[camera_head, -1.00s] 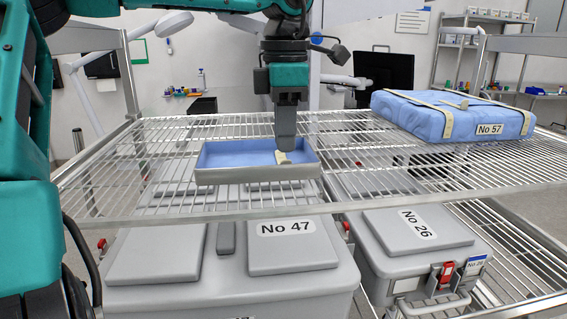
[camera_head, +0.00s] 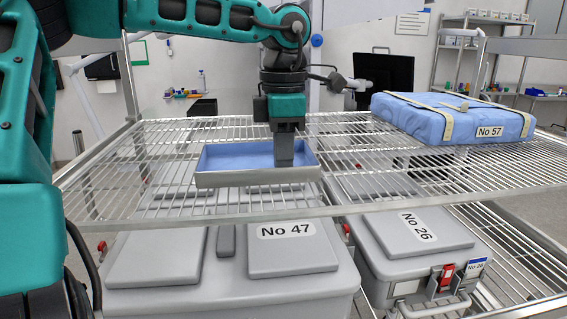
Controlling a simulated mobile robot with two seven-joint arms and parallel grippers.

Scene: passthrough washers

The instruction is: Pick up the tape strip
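My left gripper (camera_head: 284,160) points straight down into a shallow tray with a blue lining (camera_head: 222,178), its fingertips low near the tray's floor at the right. I cannot tell whether the fingers are open or shut. The loose beige tape strip in the tray does not show now; the gripper or the tray's front wall hides it. Other beige strips run over a blue wrapped pack (camera_head: 463,112) labelled No 57. My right gripper is not in view.
The tray stands on a wire shelf (camera_head: 385,184), with bare shelf around it. The blue pack lies on the shelf's right side. Below are grey cases labelled No 47 (camera_head: 180,258) and No 26 (camera_head: 375,243). A shelf post (camera_head: 131,80) rises at the left.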

